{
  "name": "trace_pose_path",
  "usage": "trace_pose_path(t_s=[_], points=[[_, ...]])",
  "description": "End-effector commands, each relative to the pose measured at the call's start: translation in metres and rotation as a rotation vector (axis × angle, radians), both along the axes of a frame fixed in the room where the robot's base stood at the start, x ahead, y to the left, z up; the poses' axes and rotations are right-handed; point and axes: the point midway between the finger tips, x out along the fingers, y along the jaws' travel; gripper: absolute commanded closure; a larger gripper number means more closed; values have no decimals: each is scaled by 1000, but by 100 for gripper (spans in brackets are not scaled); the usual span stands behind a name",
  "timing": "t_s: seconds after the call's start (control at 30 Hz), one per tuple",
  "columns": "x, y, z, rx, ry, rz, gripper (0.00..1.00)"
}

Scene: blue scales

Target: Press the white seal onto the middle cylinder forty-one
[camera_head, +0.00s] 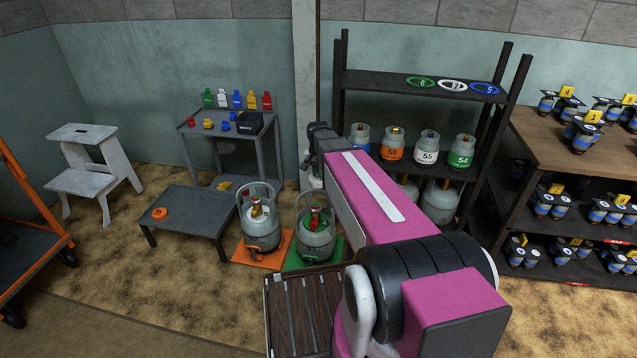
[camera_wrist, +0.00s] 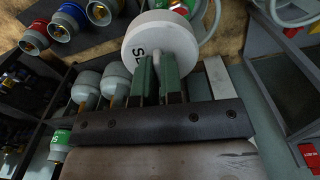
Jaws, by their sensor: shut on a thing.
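The white seal (camera_wrist: 150,38), a round white piece with dark lettering, fills the upper middle of the wrist view. My gripper (camera_wrist: 163,72) is shut on its pale stem with green fingers. In the head view my gripper (camera_head: 318,132) is beside the wall post, between the small table and the cylinder rack; a pale piece shows below it. Rack cylinders include 56 (camera_head: 393,145), 55 (camera_head: 427,148) and 54 (camera_head: 462,152). Two more cylinders stand on an orange scale (camera_head: 283,245) and a green scale (camera_head: 333,258). I cannot read forty-one on any cylinder.
A grey table (camera_head: 190,129) with small coloured pieces stands at the back left, behind a low table (camera_head: 185,222). A step stool (camera_head: 90,181) is at the far left. Shelves (camera_head: 555,135) of small blue-banded cylinders stand at the right. A slatted platform (camera_head: 300,308) is in front.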

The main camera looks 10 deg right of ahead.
Motion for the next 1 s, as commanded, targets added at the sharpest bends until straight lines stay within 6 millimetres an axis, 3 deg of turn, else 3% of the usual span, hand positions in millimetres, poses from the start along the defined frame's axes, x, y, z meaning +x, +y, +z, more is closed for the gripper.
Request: trace_pose_path(t_s=[0.7,1.0], points=[[60,0,-83,-1,0,-1144,100],[70,0,-101,-1,0,-1410,100]])
